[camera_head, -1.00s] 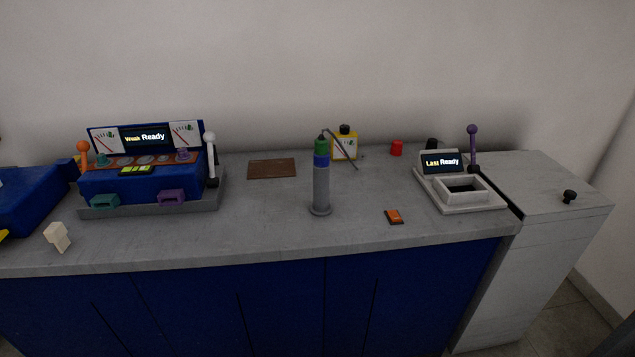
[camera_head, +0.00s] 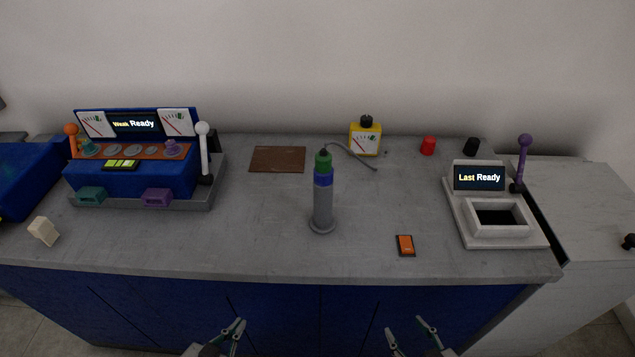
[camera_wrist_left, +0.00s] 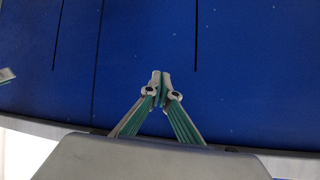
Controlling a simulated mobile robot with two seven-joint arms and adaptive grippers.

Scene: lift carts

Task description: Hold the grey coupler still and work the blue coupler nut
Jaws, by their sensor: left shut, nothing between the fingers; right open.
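An upright grey coupler (camera_head: 322,206) stands on a round flange on the worktop, near the middle of the head view. The blue coupler nut (camera_head: 323,178) sits around its upper part. A green cap-like piece (camera_head: 323,160) is above the nut. My left gripper (camera_head: 236,328) is low in front of the counter, apart from the coupler; its fingertips meet in the left wrist view (camera_wrist_left: 161,77), with nothing between them. My right gripper (camera_head: 405,328) is open and empty, also low in front of the counter, right of the coupler.
A blue console (camera_head: 135,170) stands left, a grey display stand (camera_head: 455,215) right. An orange-faced block (camera_head: 405,245) lies near the front edge. The worktop (camera_head: 265,225) left of the coupler is clear.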

